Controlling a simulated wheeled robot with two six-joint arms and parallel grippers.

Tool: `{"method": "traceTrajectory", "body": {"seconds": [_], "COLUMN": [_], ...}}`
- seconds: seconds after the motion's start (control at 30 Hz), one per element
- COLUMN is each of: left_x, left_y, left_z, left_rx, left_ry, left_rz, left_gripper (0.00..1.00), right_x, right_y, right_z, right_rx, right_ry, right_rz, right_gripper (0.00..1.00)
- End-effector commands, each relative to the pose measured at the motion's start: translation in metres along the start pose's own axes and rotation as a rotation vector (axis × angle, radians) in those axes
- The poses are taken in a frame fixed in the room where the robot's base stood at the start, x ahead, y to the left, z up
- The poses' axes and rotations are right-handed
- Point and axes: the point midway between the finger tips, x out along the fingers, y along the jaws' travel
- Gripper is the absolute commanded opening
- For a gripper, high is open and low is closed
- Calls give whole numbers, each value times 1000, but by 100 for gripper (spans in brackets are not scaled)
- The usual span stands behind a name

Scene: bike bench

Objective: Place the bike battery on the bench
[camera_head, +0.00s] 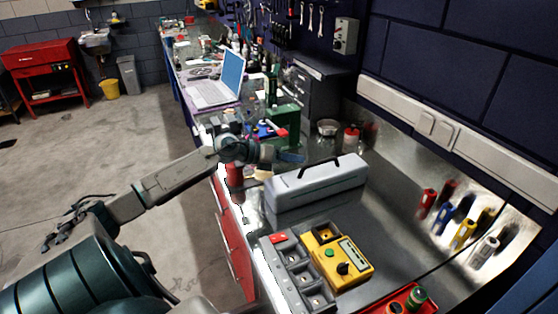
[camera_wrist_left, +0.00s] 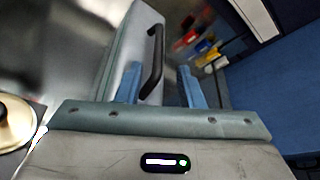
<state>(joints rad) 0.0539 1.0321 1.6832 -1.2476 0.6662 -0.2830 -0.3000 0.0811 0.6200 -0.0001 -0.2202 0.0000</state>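A long pale grey case with a black handle (camera_head: 316,185), which I take to be the bike battery, sits on the metal bench (camera_head: 390,208). In the left wrist view the case (camera_wrist_left: 128,50) and its dark handle (camera_wrist_left: 154,62) show ahead of my fingers. My left gripper (camera_head: 288,156) is over the bench just behind the case in the head view. Its two blue fingers (camera_wrist_left: 160,88) are apart, with the handle seen between them; they do not appear closed on it. My right gripper is not in view.
A grey tray with compartments (camera_head: 294,262) and a yellow control box (camera_head: 335,256) stand in front of the case. A red tray (camera_head: 405,300) is at the near right. A laptop (camera_head: 217,82) and a green block (camera_head: 284,118) stand farther back.

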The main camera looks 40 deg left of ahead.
Motion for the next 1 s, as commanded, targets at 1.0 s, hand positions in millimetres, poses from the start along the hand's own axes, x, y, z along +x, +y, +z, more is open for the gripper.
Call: {"method": "traceTrajectory", "body": {"seconds": [1.0], "left_x": [-40], "left_y": [-1], "left_z": [1], "left_rx": [-1], "left_ry": [1], "left_rz": [0], "left_gripper": [34], "right_x": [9], "right_y": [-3], "right_z": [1], "right_rx": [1], "right_ry": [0], "right_rz": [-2], "right_gripper": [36]}}
